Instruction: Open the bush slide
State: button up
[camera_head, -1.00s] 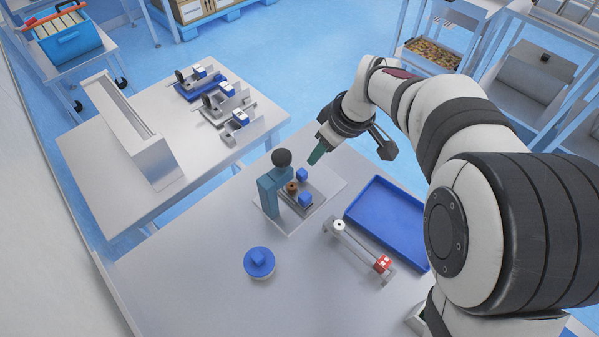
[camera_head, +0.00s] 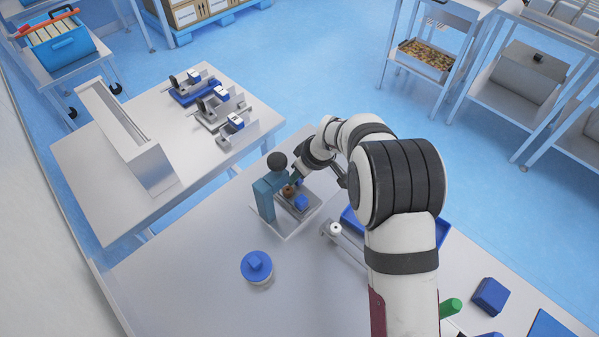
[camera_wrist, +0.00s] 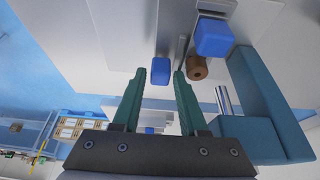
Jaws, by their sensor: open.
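A small press-like fixture stands on the table, with a teal post (camera_head: 264,200) and a dark ball on top. On its grey plate is a brown bush (camera_head: 288,191), which also shows in the wrist view (camera_wrist: 197,68). A small blue knob (camera_wrist: 160,70) stands beside the bush, and a larger blue block (camera_wrist: 213,37) lies on its other side; the block also shows in the head view (camera_head: 301,202). My gripper (camera_wrist: 160,74) is open, its teal fingertips on either side of the small knob with gaps visible. I cannot tell which part is the bush slide.
The teal post (camera_wrist: 262,95) stands close to my gripper's right in the wrist view. A round blue-lidded container (camera_head: 257,266) is in front of the fixture. A blue tray (camera_head: 443,232) is partly hidden behind my arm. Clear table lies at the front left.

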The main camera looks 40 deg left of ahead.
grip_shut()
jog(key=shift+w, duration=0.1)
dwell(1.2)
